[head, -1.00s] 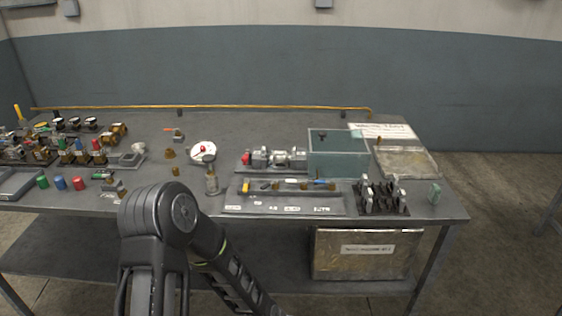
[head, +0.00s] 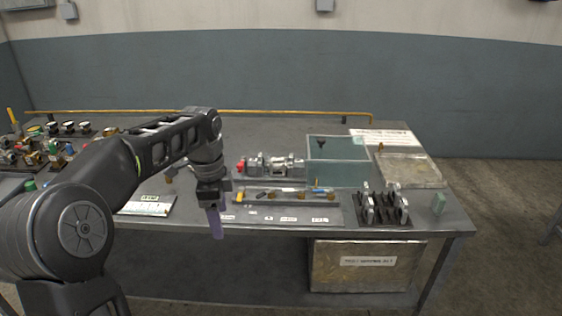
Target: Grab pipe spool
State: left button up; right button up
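A silver flanged pipe assembly with a red end (head: 270,165) lies on a low base on the table, left of a clear teal box (head: 338,160). It looks like the pipe spool, but I cannot be sure at this size. My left gripper (head: 216,222) points down in front of the assembly, at the table's front edge, left of the labelled tray. It is apart from the assembly. Its purple fingers overlap from this side, so their opening is hidden, and I see nothing held. My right gripper is not in view.
A tray with labels and small parts (head: 330,214) lies in front of the assembly. A black rack with silver plates (head: 384,207) stands at the right. Valves and coloured caps crowd the far left, partly behind my arm. A yellow rail (head: 270,112) runs along the back edge.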

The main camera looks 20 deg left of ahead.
aim_at(275, 164)
jog(key=i, duration=1.3)
